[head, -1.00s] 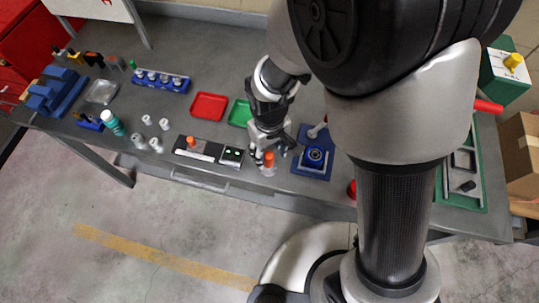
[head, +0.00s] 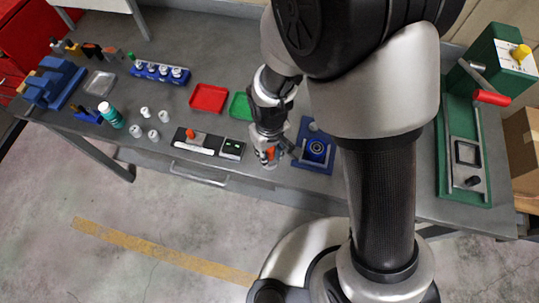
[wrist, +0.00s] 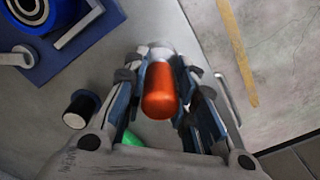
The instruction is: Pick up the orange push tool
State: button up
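The orange push tool (head: 271,153) has a rounded orange handle and a pale lower part. In the head view it is at the front of the table, between my gripper's fingers. In the wrist view the push tool (wrist: 160,90) lies centred between both fingers. My gripper (wrist: 161,72) has its pads close against both sides of the tool, and they appear to touch it. In the head view my gripper (head: 270,150) points down and partly hides the tool. I cannot tell whether the tool's foot touches the table.
A blue fixture (head: 305,160) with a round bearing stands just right of my gripper. A black-and-white module (head: 211,143) lies to the left. A green tray (head: 240,107) and a red tray (head: 209,98) are behind. A green press (head: 488,135) stands far right.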

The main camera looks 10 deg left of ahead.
grip_shut()
